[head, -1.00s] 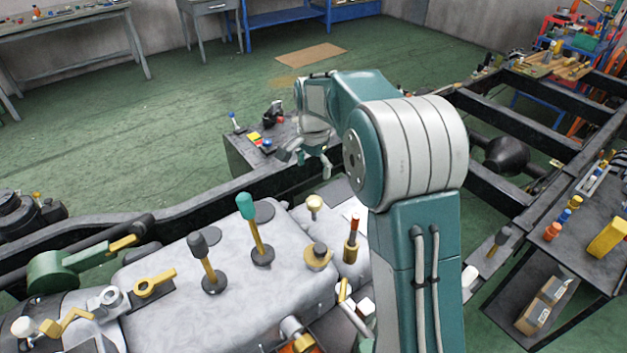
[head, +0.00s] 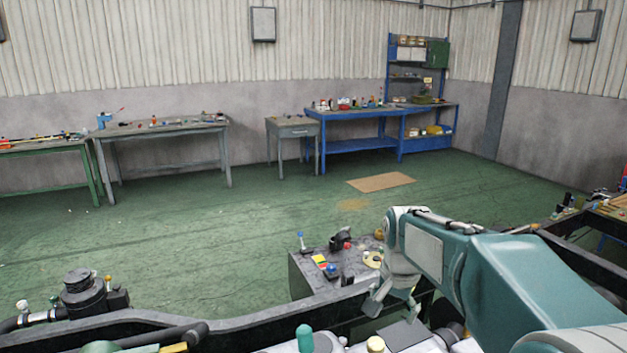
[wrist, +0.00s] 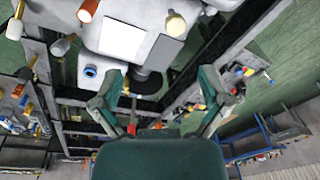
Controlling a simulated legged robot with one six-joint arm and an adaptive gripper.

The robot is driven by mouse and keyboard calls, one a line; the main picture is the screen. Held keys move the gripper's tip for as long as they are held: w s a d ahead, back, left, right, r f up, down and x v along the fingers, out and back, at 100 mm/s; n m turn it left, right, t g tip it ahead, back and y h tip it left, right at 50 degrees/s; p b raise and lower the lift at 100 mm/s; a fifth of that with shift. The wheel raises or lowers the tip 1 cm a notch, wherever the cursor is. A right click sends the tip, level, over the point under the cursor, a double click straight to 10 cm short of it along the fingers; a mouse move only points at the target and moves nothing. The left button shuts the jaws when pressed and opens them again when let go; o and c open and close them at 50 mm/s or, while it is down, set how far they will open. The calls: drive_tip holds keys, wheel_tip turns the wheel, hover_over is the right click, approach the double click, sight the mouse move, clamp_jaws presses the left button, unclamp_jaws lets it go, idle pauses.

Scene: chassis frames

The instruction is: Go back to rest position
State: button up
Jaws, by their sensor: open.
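My gripper (head: 392,303) hangs from my bent teal and white arm in the head view, above the chassis frame and right of a small dark box. In the wrist view my gripper (wrist: 157,100) has its two teal fingers spread wide apart. Nothing is held between them. Below and beyond the fingers lie the black frame rails (wrist: 85,105) and the pale grey chassis cover (wrist: 105,38).
The dark box (head: 316,283) carries several small knobs and coloured blocks beside my gripper. Black frame rails (head: 240,324) cross the foreground. Workbenches (head: 165,129) stand along the back wall. The green floor (head: 220,235) between is mostly clear.

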drive_tip(key=s+r+n+t, duration=0.1)
drive_tip(key=s+n+t, duration=0.3)
drive_tip(key=s, duration=1.9)
drive_tip(key=n, duration=0.3)
drive_tip(key=shift+r+n, duration=0.3)
drive_tip(key=shift+r, duration=0.05)
